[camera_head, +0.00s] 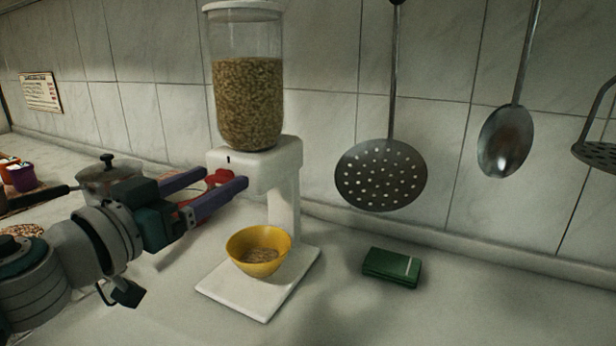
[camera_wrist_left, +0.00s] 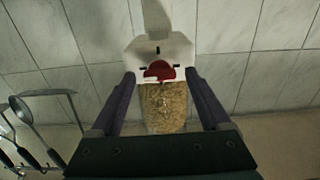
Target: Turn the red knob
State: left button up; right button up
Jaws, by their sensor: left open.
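The red knob (camera_head: 219,177) sits on the front of a white dispenser (camera_head: 283,160) with a clear jar of grain (camera_head: 247,100) on top. My left gripper (camera_head: 226,178) comes in from the left, with its two purple fingers open on either side of the knob. In the wrist view the knob (camera_wrist_left: 159,72) lies between the open fingers (camera_wrist_left: 160,76), with a visible gap on each side. One finger partly hides the knob in the head view. My right gripper is in neither view.
A yellow bowl (camera_head: 273,257) with some grain stands on the dispenser's white base (camera_head: 235,299). A green box (camera_head: 392,267) lies to the right. A pot (camera_head: 104,176) stands behind my left arm. A skimmer (camera_head: 381,174) and a ladle (camera_head: 506,141) hang at the wall.

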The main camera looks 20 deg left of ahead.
pick_arm(q)
grip_shut()
dwell(0.6)
jog(key=m, duration=0.3)
jog(key=shift+d+m+p, duration=0.1)
jog(key=shift+m+p, duration=0.3)
jog(key=m, duration=0.4)
jog(key=shift+m, duration=0.3)
jog(key=m, duration=0.4)
jog(key=shift+d+f+b, duration=0.1)
jog(key=shift+f+b, duration=0.05)
jog(key=shift+b, duration=0.15)
jog(key=m, duration=0.5)
jog(key=shift+b, duration=0.35)
jog(key=shift+m, duration=0.3)
